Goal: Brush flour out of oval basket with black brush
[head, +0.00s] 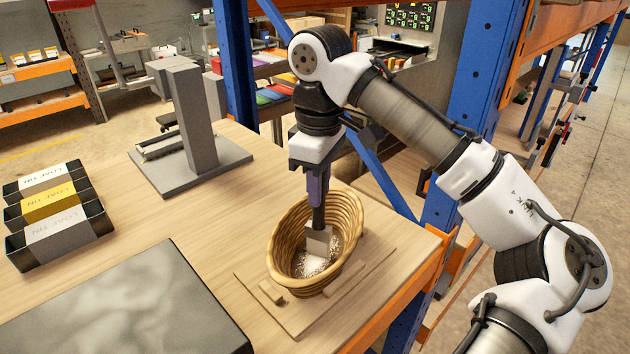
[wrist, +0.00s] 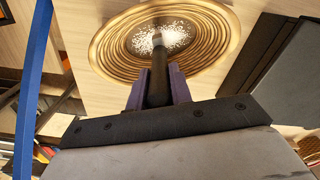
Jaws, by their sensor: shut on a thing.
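The oval wicker basket (head: 352,215) stands on a wooden board near the table's right edge. White flour (head: 312,266) lies on its floor. My gripper (head: 318,192), with purple fingers, points down over the basket and is shut on the black brush (head: 319,217). The brush is upright, with its pale head low inside the basket; I cannot tell whether it touches the floor. In the wrist view the brush handle (wrist: 159,68) runs between the fingers toward the flour (wrist: 176,37) in the basket (wrist: 108,50). The brush head is mostly hidden there.
Wooden strips lie on the board (head: 296,322) around the basket. A grey stand (head: 190,130) is behind to the left, loaf tins (head: 55,215) are at far left, and a dark-edged flat tray (head: 130,310) is at front left. A blue post (head: 478,100) rises behind my arm.

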